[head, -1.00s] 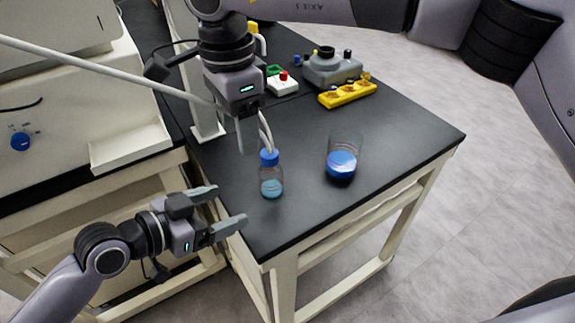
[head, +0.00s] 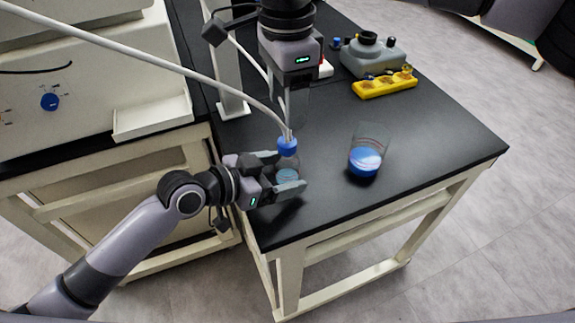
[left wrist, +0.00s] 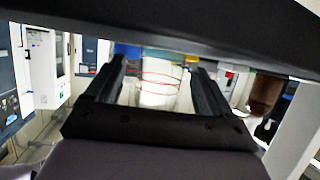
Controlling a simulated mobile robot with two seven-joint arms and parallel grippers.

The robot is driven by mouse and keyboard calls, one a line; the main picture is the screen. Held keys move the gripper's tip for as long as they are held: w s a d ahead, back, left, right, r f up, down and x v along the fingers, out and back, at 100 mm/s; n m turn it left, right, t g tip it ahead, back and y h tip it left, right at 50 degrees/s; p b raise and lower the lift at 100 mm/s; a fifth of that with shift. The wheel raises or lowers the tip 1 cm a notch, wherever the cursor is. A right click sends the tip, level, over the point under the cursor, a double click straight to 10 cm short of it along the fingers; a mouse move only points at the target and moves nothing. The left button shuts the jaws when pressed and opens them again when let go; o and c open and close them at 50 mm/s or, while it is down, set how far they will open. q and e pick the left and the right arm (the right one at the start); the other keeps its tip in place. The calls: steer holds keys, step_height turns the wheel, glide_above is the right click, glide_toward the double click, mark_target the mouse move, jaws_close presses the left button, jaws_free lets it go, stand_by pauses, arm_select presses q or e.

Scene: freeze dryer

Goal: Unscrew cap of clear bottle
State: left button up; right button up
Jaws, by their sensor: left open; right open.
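The clear bottle (head: 287,163) with a blue cap (head: 287,146) and a little blue liquid stands upright on the black table. My left gripper (head: 290,171) is open, with its fingers on either side of the bottle's body. In the left wrist view the bottle (left wrist: 160,88) shows between the two open fingers. I cannot tell whether the fingers touch it. My right gripper (head: 286,118) points down just above the cap and is open. Its fingers are seen nearly edge-on. White tubing hangs down to the cap, and its end there is hard to make out.
A beaker (head: 367,150) with blue contents stands to the right of the bottle. A yellow rack (head: 385,85) and a grey device (head: 372,56) are further back. A white post (head: 231,104) stands at the left. The table's front right is clear.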

arm_select(q)
steer(key=shift+x, duration=0.9)
